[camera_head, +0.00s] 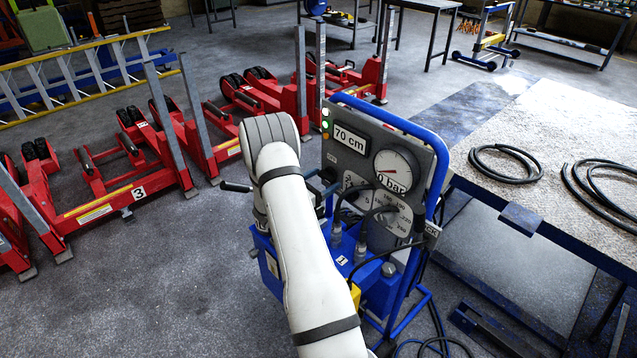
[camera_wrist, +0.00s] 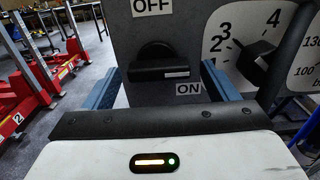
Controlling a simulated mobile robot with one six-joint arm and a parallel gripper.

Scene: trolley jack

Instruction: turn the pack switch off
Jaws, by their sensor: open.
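The pack switch (camera_wrist: 155,66) is a black rotary knob on the grey panel in the wrist view. Its bar lies level, with a white mark at its right end, near the ON label (camera_wrist: 188,88). The OFF label (camera_wrist: 153,7) is above the knob. My gripper (camera_wrist: 161,72) is open, with one blue finger to the left of the knob and one to the right. Both look apart from the bar; the depth gap is unclear.
A selector dial (camera_wrist: 258,55) with numbers sits right of the switch. Black hoses (camera_head: 385,218) loop before the panel. Red jacks (camera_head: 130,165) stand left; a bench (camera_head: 545,125) stands right.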

